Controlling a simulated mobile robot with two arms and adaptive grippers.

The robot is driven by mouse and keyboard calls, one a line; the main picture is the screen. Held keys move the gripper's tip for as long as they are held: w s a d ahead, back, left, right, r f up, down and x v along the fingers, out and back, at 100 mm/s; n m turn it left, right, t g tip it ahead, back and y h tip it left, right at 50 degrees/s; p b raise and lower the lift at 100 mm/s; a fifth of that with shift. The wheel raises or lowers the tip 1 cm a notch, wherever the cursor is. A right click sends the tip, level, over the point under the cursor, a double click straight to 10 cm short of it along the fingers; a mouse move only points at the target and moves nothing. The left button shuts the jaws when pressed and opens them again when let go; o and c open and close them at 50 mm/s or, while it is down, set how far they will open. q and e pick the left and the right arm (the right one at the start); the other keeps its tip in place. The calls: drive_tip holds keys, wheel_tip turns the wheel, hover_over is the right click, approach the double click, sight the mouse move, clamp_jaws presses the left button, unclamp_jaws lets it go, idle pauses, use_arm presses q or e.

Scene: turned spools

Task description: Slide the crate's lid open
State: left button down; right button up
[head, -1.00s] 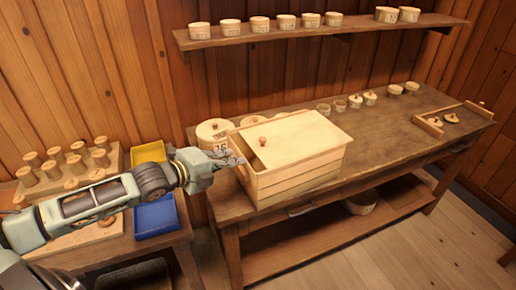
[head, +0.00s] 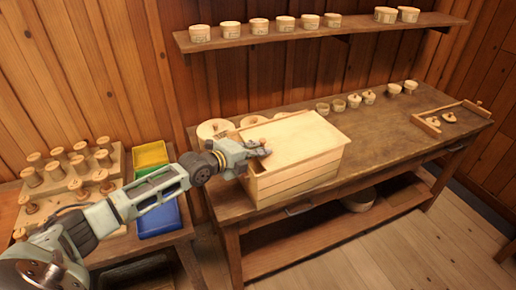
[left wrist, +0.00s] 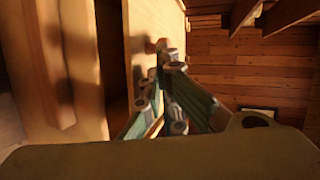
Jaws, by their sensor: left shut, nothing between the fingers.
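The wooden crate (head: 297,178) stands on the left end of the long workbench. Its pale flat lid (head: 300,138) covers most of the top, with a dark gap at the left end. A small round knob (head: 263,142) stands near the lid's left end; it also shows in the left wrist view (left wrist: 161,44). My left gripper (head: 261,150) is shut and empty, at the crate's left end close by the knob. In the left wrist view its fingertips (left wrist: 167,62) are just short of the knob; whether they touch it I cannot tell. My right gripper is out of view.
Round boxes stand behind the crate, and small tubs (head: 354,100) along the bench's back. A shelf (head: 330,33) with more tubs hangs above. Yellow (head: 149,156), green and blue trays (head: 157,218) and a spool rack (head: 62,190) are at left. The bench (head: 395,130) right of the crate is mostly clear.

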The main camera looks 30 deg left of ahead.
use_arm(q)
drive_tip(key=shift+w+d+f+b, duration=0.1)
drive_tip(key=shift+w+d+b, duration=0.15)
drive_tip(key=shift+w+b, duration=0.1)
drive_tip(key=b, duration=0.9)
approach(312, 138)
drive_tip(key=w, duration=0.4)
drive_tip(key=shift+a+f, duration=0.2)
drive_tip(key=shift+f, duration=0.1)
drive_tip(key=w+d+b, duration=0.1)
drive_tip(key=w, duration=0.1)
drive_tip(key=w+d, duration=0.2)
drive_tip(key=shift+w+d+r+b, duration=0.1)
drive_tip(key=shift+w+b, duration=0.05)
drive_tip(key=shift+b, duration=0.25)
drive_tip(key=shift+w+d, duration=0.25)
drive_tip(key=shift+w, duration=0.1)
drive_tip(key=shift+s, duration=0.1)
